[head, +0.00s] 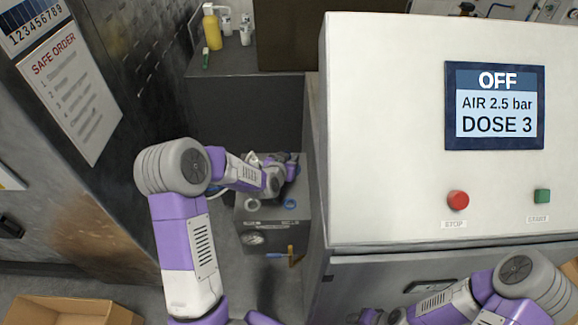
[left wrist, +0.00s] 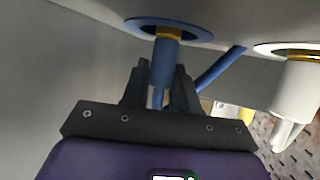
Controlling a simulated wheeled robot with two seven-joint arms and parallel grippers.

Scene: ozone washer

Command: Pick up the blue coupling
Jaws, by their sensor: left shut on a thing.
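The blue coupling (left wrist: 163,66) has a brass-coloured band and sits at a blue-ringed port (left wrist: 138,24) in the left wrist view. My left gripper (left wrist: 162,78) has its fingers on either side of the coupling and is shut on it. In the head view my left gripper (head: 290,167) is small, over the back of a grey box (head: 272,224), and the coupling cannot be made out there.
A white coupling (left wrist: 296,86) hangs beside the blue one, and a blue hose (left wrist: 217,69) runs between them. The grey box has a blue ring (head: 290,204), a white ring (head: 252,205) and a gauge (head: 252,239). A white cabinet (head: 390,180) stands close on the right.

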